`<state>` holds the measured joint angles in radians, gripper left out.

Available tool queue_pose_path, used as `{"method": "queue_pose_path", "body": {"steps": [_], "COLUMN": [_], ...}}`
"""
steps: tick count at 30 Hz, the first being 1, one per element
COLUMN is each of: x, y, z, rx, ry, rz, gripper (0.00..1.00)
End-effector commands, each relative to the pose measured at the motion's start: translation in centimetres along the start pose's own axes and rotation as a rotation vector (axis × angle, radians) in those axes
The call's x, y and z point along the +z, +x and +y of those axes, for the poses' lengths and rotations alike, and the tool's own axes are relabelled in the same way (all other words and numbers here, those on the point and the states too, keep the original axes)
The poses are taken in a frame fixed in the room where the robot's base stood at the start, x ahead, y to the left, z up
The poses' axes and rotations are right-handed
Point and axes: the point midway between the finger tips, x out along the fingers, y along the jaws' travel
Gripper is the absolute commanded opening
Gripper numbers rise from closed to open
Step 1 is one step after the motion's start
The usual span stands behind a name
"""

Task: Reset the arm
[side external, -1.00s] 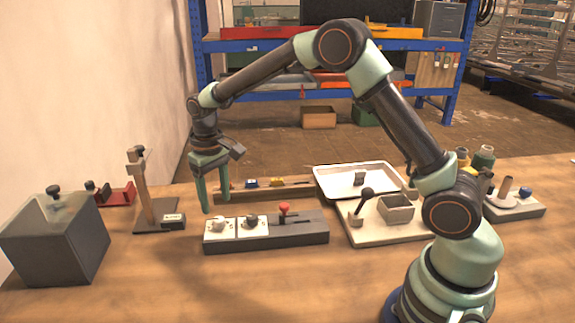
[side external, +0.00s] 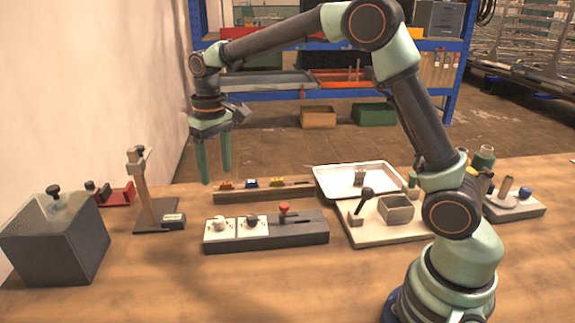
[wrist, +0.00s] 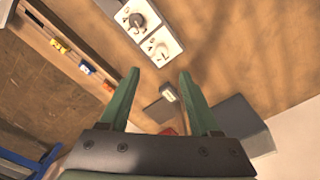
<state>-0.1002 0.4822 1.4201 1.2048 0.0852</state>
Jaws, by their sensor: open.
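My gripper (side external: 214,163) hangs in the air with its two green fingers pointing down, above the left end of the wooden rail. In the wrist view my gripper (wrist: 157,75) is open, with nothing between its fingers. My arm rises from its base at the right and reaches across to the left, bent high at the elbow. A grey control block (side external: 290,236) with two knobs on white plates and a red-topped lever stands on the table, lower than and in front of the gripper. The white knob plates (wrist: 140,20) show at the top of the wrist view.
The wooden rail (side external: 240,196) carries small coloured pieces. A dark box (side external: 55,250) and a wooden post stand (side external: 150,205) are at left. A white tray (side external: 335,180) and a base plate (side external: 385,238) with a lever and open box are at right. The front table is clear.

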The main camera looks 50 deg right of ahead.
Motion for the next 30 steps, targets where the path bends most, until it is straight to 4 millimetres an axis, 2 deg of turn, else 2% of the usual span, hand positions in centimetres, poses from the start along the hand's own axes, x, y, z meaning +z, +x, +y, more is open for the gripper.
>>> {"method": "queue_pose_path", "body": {"steps": [1, 6, 15, 24, 30], "x": [0.7, 3.8, 10.3, 16.6, 18.8], "y": [-1.2, -4.6, -7.8, -7.7, -6.8], "z": [0.3, 1.4, 3.0, 4.1, 4.5], "rx": [-0.002, -0.006, -0.007, 0.0, 0.005], "ry": [0.002, 0.006, 0.01, 0.013, 0.015], "rz": [0.024, 0.106, 0.25, 0.389, 0.446], "gripper": [0.64, 0.64, 0.64, 0.64, 0.64]}}
